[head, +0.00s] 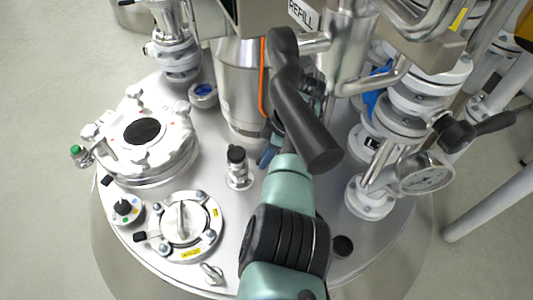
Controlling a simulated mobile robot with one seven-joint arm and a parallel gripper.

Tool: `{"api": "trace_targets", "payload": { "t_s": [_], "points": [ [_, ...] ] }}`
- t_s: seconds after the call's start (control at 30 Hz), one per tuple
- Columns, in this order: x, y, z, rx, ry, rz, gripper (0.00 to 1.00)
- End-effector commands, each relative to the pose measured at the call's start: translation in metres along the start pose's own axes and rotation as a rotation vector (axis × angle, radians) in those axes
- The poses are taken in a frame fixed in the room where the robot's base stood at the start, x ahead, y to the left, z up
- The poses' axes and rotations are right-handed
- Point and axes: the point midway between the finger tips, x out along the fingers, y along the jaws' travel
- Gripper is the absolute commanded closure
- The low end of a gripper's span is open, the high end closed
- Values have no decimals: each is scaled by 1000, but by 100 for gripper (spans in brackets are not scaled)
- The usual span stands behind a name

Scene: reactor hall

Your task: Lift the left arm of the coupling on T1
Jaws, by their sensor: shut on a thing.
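My gripper (268,148) is partly visible at the far end of my teal and black arm. It is beside the lower part of a steel vessel (238,85) and is shut on what seems to be the coupling's left arm. A big black lever-like part (305,120) covers most of this spot. The coupling itself and its right arm are hidden, and I cannot make out a T1 label.
A sign reading REFILL (302,14) is above. A round white hatch (150,140), a small sight-glass flange (182,226) and a short fitting (237,168) stand on the left. Flanged pipes and a gauge (426,173) crowd the right.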

Motion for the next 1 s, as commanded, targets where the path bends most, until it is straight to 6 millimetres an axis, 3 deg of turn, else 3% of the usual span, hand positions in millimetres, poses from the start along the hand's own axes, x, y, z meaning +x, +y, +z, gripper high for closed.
{"api": "trace_targets", "payload": {
  "t_s": [0.4,0.93,0.97,1.0],
  "points": [
    [-5,0,-1,0,185,-1,100],
    [-7,0,-2,-1,209,-1,100],
    [-6,0,-2,-1,209,-1,74],
    [-6,0,-2,-1,208,-1,66]
  ]
}}
